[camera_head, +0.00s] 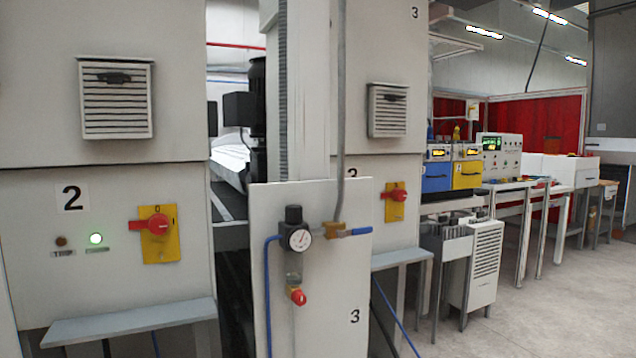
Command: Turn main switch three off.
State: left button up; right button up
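Main switch three (397,195) is a small red rotary switch on a yellow plate, on the grey cabinet right of centre. A "3" label left of it is partly hidden behind a pale panel. Its red handle appears to lie roughly sideways, but it is too small to be sure. A similar red switch (155,223) on a larger yellow plate sits on the nearer cabinet marked "2" at the left, with its handle sideways. A green lamp (96,239) is lit beside that switch. Neither of my grippers is in view.
The pale panel (335,280), with a pressure gauge (299,238), valve and blue hoses, stands in front between the cabinets. Grey shelves jut out below both switches (130,322) (400,259). Workbenches (520,185) with equipment line the right. Open floor (560,300) lies at the right.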

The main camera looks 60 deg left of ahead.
aim_at(398, 193)
jog(key=i+l+u, duration=0.2)
jog(key=u, duration=1.45)
